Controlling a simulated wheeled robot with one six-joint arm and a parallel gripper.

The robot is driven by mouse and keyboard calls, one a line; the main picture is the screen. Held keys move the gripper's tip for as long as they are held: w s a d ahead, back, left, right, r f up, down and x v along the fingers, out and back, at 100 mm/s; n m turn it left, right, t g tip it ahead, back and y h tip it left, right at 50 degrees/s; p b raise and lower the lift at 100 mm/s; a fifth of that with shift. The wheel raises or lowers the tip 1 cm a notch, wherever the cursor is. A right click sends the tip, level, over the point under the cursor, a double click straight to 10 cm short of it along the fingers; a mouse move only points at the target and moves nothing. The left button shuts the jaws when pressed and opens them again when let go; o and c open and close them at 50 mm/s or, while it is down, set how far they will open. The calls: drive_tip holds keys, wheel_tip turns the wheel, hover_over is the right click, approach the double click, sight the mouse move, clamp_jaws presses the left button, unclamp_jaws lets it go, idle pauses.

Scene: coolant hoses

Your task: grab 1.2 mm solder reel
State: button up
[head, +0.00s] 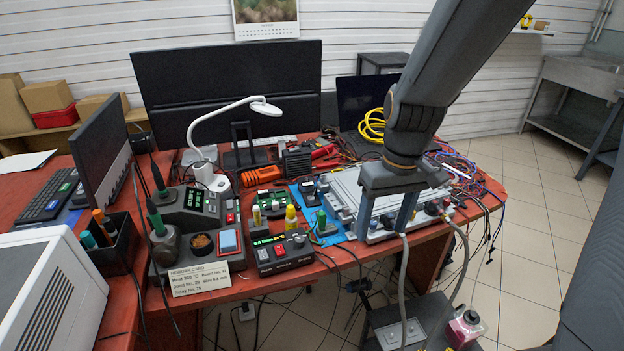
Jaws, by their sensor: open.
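I cannot make out a reel marked 1.2 mm solder; no label of that kind is readable in the head view. My gripper (384,230) points down at the right part of the red workbench (340,262). Its two fingers are apart, with nothing seen held between them. It overlaps a pale flat panel (345,186) and a row of small knobbed parts along the panel's front edge. The gripper and arm hide part of these. I cannot tell whether the fingertips touch anything.
A soldering station (190,208), a black box with a green display (283,252) and small yellow-capped bottles (291,217) crowd the bench's middle. A magnifier lamp (225,110), a large monitor (230,90) and a yellow coil (371,126) stand behind. Loose wires hang over the right edge.

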drive_tip(key=w+a+n+y+p, duration=0.1)
drive_tip(key=w+a+n, duration=0.15)
drive_tip(key=w, duration=0.75)
drive_tip(key=w+a+n+y+p, duration=0.15)
drive_tip(key=w+n, duration=0.25)
drive_tip(key=w, duration=0.5)
drive_tip(key=n+y+p, duration=0.2)
drive_tip(key=n, duration=0.5)
approach(308, 179)
drive_tip(key=s+f, duration=0.1)
drive_tip(key=shift+t+h, duration=0.3)
drive_tip(key=shift+h, duration=0.05)
drive_tip(key=p+x, duration=0.1)
drive_tip(key=x, duration=0.2)
drive_tip(key=a+p+x, duration=0.1)
drive_tip(key=x, duration=0.3)
drive_tip(key=shift+s+a+r, duration=0.1)
drive_tip(key=shift+s+r, duration=0.15)
drive_tip(key=shift+s, duration=0.05)
drive_tip(key=shift+w+a+f, duration=0.1)
drive_tip(key=shift+a+f, duration=0.05)
drive_tip(key=shift+f, duration=0.3)
drive_tip(key=c, duration=1.2)
